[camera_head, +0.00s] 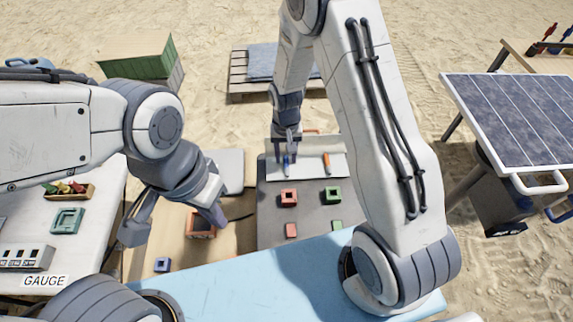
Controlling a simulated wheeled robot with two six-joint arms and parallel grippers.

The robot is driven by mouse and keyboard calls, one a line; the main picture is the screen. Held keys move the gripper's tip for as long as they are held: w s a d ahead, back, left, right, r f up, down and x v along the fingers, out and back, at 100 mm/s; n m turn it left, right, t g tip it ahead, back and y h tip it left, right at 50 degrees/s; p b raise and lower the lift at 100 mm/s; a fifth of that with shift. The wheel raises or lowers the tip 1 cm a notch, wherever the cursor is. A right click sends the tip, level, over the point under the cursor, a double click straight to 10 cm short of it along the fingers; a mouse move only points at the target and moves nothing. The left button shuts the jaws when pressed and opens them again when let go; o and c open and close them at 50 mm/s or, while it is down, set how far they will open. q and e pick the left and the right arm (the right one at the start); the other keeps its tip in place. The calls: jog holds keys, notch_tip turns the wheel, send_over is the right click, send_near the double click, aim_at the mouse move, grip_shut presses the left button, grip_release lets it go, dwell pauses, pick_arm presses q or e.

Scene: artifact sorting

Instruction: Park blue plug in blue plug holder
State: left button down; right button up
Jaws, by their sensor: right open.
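A narrow blue piece (286,171) shows at the tip of my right gripper (286,158), over a light tray (307,171) at the back of the grey mat. My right gripper is open and points down; I cannot tell whether it touches the piece. A small blue square block (162,265) with a dark centre lies on the tan board at lower left. I cannot tell which blue thing is the plug or the holder. My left gripper (218,216) is low beside a reddish-brown square frame (200,232) and partly hides it. Its jaw state is unclear.
An orange piece (326,163) is on the light tray. Red (288,197) and green (333,195) square frames, with small red (291,230) and green (336,224) blocks, lie on the grey mat (268,228). A white table (100,200) holds a teal frame (68,220) at left.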

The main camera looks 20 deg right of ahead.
grip_shut()
dwell(0.7)
